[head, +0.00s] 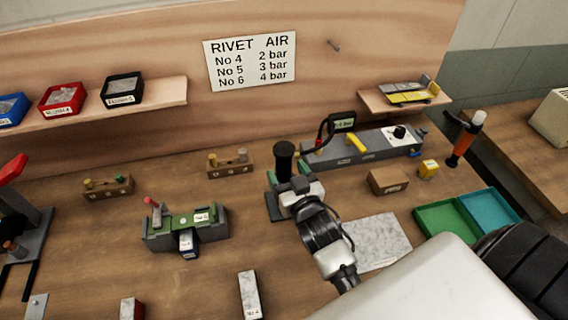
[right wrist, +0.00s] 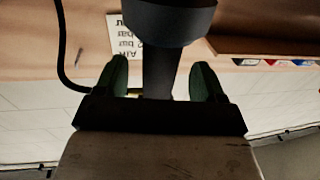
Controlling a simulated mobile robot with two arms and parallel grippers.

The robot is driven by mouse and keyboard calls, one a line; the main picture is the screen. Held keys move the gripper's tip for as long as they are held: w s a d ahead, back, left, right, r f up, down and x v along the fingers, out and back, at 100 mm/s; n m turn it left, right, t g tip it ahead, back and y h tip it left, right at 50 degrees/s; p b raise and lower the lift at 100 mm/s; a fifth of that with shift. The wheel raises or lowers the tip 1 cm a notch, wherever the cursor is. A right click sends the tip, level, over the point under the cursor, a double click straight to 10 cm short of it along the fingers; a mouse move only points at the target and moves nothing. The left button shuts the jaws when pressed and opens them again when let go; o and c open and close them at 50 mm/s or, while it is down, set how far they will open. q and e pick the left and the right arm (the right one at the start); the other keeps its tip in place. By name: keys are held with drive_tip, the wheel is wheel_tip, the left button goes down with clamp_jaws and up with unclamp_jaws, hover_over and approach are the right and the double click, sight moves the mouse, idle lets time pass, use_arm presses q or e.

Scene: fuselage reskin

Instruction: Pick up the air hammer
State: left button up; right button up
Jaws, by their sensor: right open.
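The air hammer (head: 284,160) appears as a dark upright tool with a wide round top, standing at a grey stand (head: 273,205) on the bench. My right gripper (head: 298,184) is at its near side, just below the top, and hides part of it in the head view. In the right wrist view the dark body of the air hammer (right wrist: 160,75) lies between the two green-padded fingers of my right gripper (right wrist: 160,80). The fingers are open, with a visible gap on each side. My left gripper is not in view.
A grey regulator unit (head: 370,146) with a black hose stands behind on the right. A green-topped fixture (head: 187,227) is at left. A pale marbled plate (head: 376,242) lies near my right arm.

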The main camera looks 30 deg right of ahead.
drive_tip(key=shift+w+d, duration=0.15)
drive_tip(key=shift+w, duration=1.1)
drive_tip(key=shift+s, duration=0.1)
drive_tip(key=c, duration=1.1)
drive_tip(key=shift+r, duration=0.15)
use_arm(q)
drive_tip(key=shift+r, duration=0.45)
use_arm(e)
drive_tip(key=shift+r, duration=0.1)
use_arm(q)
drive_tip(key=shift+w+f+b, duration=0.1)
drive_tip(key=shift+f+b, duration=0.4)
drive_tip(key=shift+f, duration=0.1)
use_arm(e)
wheel_tip(320, 180, up, 18)
drive_tip(key=shift+f, duration=0.1)
